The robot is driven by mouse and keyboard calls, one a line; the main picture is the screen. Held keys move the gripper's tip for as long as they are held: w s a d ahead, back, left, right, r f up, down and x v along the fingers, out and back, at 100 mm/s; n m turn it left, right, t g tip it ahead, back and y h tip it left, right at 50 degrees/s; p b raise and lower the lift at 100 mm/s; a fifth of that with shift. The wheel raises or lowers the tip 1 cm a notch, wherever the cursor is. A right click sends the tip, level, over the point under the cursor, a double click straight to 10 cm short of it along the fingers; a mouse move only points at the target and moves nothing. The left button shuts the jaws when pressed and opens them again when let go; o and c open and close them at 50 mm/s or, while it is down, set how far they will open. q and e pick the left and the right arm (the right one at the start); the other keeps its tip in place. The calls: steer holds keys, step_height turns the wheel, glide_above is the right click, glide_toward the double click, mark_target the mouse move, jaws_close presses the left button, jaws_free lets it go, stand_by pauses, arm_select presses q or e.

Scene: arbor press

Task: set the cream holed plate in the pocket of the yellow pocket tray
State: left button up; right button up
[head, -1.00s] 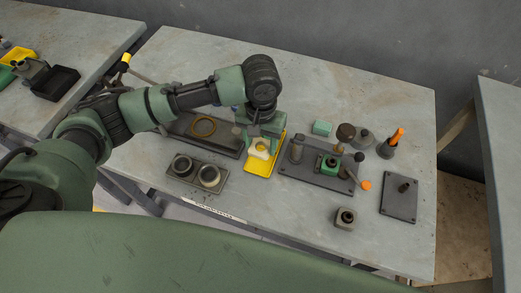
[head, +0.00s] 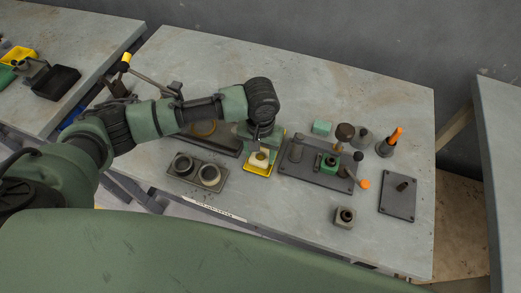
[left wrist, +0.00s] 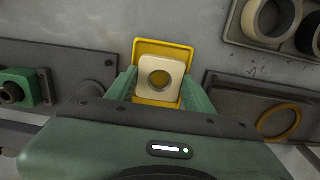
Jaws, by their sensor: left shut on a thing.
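The cream holed plate (head: 260,158) is held at my left gripper (head: 261,150), over the yellow pocket tray (head: 257,171). In the left wrist view the plate (left wrist: 160,80) sits between the two green fingers of the left gripper (left wrist: 160,88), and its round hole faces the camera. The yellow tray (left wrist: 163,47) shows behind and around the plate. The gripper is shut on the plate. The plate hides the pocket, so I cannot tell whether it touches the tray. My right gripper is not in view.
A grey two-ring fixture (head: 198,178) stands left of the tray, and a dark tray with a tan ring (head: 203,128) lies behind it. A dark base plate with a green block (head: 329,162) is close on the right. The table's front middle is clear.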

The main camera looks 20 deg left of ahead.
arm_select(q)
steer(key=shift+f, duration=0.1)
steer(key=o, duration=1.4)
steer(key=shift+o, duration=0.2)
steer(key=shift+r, duration=0.3)
step_height(320, 180, up, 13)
steer(key=b, duration=0.1)
steer(key=shift+f+b, duration=0.2)
steer(key=shift+b, duration=0.2)
